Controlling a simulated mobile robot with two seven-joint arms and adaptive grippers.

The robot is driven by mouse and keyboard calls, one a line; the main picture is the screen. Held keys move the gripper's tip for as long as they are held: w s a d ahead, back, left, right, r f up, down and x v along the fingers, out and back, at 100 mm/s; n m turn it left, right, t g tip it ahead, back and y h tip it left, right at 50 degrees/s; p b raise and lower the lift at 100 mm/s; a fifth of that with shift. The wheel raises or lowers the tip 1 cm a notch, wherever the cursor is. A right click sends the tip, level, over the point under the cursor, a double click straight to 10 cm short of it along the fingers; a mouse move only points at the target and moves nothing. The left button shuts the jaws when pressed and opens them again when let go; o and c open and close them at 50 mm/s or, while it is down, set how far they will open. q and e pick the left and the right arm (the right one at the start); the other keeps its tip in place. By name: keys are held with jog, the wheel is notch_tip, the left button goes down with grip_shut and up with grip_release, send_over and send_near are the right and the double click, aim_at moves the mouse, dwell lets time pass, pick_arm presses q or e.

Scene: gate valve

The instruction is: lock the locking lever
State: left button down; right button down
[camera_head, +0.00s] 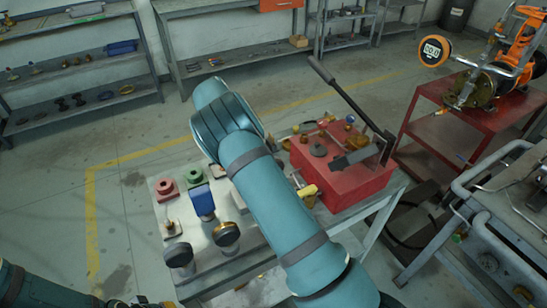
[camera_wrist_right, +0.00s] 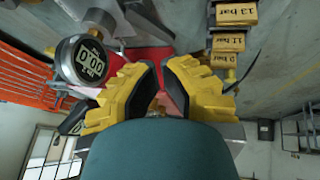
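A long black lever (camera_head: 345,95) rises at a slant from the right side of a red box (camera_head: 345,180) on the bench. I cannot tell for certain whether it is the locking lever. My teal right arm crosses in front of the bench and hides part of it. My right gripper (camera_wrist_right: 162,80) shows two yellow fingers with black pads, apart with a gap between them. Something red and a small brassy part show in or behind the gap; contact is unclear. A yellow piece, probably a fingertip, shows beside the red box in the head view. My left gripper is only partly visible at the bottom left edge.
A round gauge (camera_wrist_right: 85,60) reading 0.00 and yellow tags (camera_wrist_right: 228,42) are near my right fingers. Blue, red and green fittings and dark knobs stand on the grey bench (camera_head: 150,195). A red table (camera_head: 470,125) with orange equipment stands right; open floor lies left.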

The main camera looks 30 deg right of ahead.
jog(key=shift+s+d+r+m+t+y+p, duration=0.2)
jog(key=shift+s+d+m+y+p, duration=0.25)
jog(key=shift+m, duration=1.1)
jog(key=shift+s+d+r+m+t+y+p, duration=0.15)
jog(key=shift+s+d+m+y, duration=0.5)
jog(key=shift+m, duration=0.95)
jog(key=shift+s+d+r+m+t+y+p, duration=0.1)
jog(key=shift+s+d+r+m+y+p, duration=0.4)
jog(key=shift+m, duration=1.05)
jog(key=shift+w+d+f, duration=0.1)
jog(key=shift+d+f, duration=0.05)
jog(key=shift+f, duration=0.1)
jog(key=b+x, duration=0.1)
jog(key=x, duration=0.9)
jog(key=shift+d+r+b, duration=0.1)
jog(key=shift+d+b, duration=0.1)
jog(key=shift+b, duration=0.2)
